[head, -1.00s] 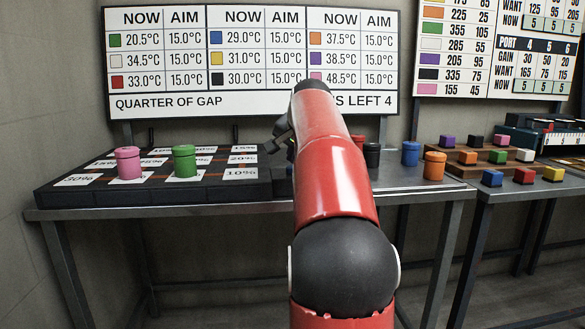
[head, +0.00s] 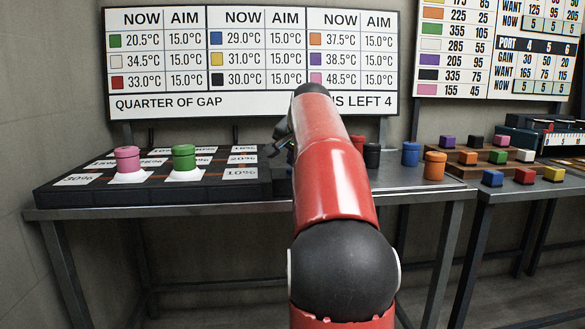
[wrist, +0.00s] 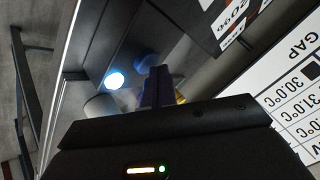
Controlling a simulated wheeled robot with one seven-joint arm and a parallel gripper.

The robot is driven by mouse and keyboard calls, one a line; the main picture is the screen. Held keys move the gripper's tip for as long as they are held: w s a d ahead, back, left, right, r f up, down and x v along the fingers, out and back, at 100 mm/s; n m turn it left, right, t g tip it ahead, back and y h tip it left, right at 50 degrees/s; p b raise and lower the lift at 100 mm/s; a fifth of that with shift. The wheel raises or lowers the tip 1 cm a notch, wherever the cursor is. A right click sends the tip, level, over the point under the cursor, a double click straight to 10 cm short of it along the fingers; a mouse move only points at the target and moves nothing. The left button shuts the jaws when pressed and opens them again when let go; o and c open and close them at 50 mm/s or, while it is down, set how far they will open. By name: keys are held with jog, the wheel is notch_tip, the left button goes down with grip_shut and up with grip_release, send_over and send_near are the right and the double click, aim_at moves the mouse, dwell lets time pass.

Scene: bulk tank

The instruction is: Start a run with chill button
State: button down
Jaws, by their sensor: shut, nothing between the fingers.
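A round light glowing bluish white, apparently the chill button (wrist: 114,80), shows on a dark panel in the wrist view. No label on it is readable. My gripper (wrist: 161,72) is shut and empty, its fingers close beside the light in the picture; I cannot tell whether they touch anything. In the head view my red arm hides most of the gripper and the button. A pink canister (head: 127,160) and a green canister (head: 184,158) stand on white-lit pads of the dark percentage board (head: 150,193). The temperature sign (head: 165,103) reads "QUARTER OF GAP" and a partly hidden "LEFT 4".
A blue canister (head: 410,154), an orange canister (head: 434,166) and a black canister (head: 372,156) stand on the metal table (head: 400,184), right of my arm. Small coloured blocks sit on a second table further right. A grey cylinder (wrist: 100,106) is near the light in the wrist view.

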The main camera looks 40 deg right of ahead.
dwell(0.4)
jog(key=shift+r+p, duration=0.85)
jog(key=shift+p, duration=0.2)
jog(key=shift+r, duration=0.15)
notch_tip(320, 180, up, 5)
jog(key=p, duration=0.5)
